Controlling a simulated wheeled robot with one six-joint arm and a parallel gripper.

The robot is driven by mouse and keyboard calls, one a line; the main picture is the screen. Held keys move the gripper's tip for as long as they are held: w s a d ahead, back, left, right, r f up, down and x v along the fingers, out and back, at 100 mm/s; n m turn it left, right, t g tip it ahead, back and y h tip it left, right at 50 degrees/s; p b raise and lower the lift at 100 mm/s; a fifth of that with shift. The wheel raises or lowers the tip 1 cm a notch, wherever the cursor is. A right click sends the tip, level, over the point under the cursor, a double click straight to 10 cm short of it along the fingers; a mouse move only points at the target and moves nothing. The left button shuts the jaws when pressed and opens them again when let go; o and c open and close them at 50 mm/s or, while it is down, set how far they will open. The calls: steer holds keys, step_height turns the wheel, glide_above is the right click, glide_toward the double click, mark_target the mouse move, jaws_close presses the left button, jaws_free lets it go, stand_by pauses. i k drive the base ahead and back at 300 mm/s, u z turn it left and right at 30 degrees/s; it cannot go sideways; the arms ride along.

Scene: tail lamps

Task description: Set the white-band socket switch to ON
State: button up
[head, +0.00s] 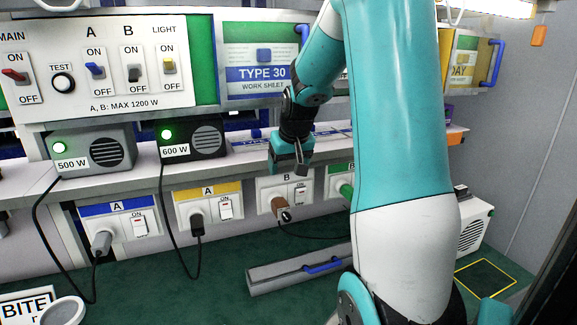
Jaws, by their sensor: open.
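The white-band socket (262,192) is marked B and sits on the front below the shelf. A brown plug (279,206) is in its left part. Its rocker switch (300,193) is on the right under a small ON label; I cannot tell which way it is set. My gripper (288,168) is open and empty. It points down and appears just above the white-band socket in the picture, hiding part of the shelf edge behind it. Its distance to the switch is unclear.
A blue-band socket (90,211) and a yellow-band socket (183,196) are to the left. A green-band socket (331,172) is to the right, partly hidden by my arm. A 600 W box (205,140) stands on the shelf. A grey drawer-like box (290,274) lies below.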

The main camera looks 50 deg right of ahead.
mark_target(301, 194)
steer(key=z, duration=1.25)
